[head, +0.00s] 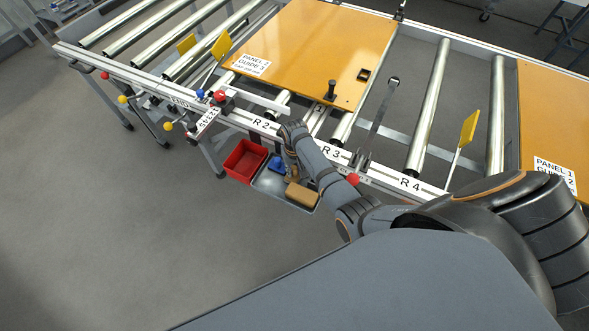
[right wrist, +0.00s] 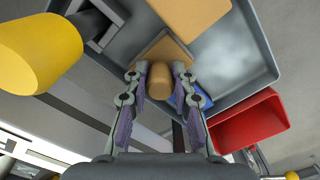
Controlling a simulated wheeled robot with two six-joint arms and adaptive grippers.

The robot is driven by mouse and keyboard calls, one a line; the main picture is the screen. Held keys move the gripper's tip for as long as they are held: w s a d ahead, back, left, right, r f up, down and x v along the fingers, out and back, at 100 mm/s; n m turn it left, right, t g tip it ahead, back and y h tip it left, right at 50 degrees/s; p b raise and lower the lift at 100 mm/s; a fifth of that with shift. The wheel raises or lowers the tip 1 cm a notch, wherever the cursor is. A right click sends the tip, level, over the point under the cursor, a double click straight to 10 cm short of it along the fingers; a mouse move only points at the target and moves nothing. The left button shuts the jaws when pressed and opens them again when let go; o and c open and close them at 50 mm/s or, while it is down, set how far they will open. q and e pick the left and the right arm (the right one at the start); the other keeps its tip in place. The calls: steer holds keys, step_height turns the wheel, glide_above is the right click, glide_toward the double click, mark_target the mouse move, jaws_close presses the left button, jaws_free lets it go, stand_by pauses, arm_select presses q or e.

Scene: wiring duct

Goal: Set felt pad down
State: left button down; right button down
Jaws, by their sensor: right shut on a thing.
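My right gripper (head: 291,162) is over the grey tray (head: 266,184) on the near side of the conveyor rail. In the right wrist view the gripper (right wrist: 160,76) is shut on the tan round grip of the felt pad (right wrist: 160,84). The pad's flat tan square lies beyond the fingertips, inside the outline of the tray (right wrist: 262,72). I cannot tell whether the pad touches the tray floor. In the head view my gripper mostly hides the pad. My left gripper is not in view.
A tan block (head: 302,194) and a blue item (head: 277,165) are in the tray. A red bin (head: 245,160) stands beside it. The rail (head: 262,125) runs just behind. A yellow cylinder (right wrist: 40,50) is close at left in the wrist view. An orange panel (head: 310,50) lies on the rollers.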

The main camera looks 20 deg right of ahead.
mark_target(294, 168)
steer(key=c, duration=1.2)
jaws_free()
steer(key=shift+o, duration=0.4)
steer(key=shift+r, duration=0.1)
step_height(294, 168, up, 12)
steer(key=p, duration=0.1)
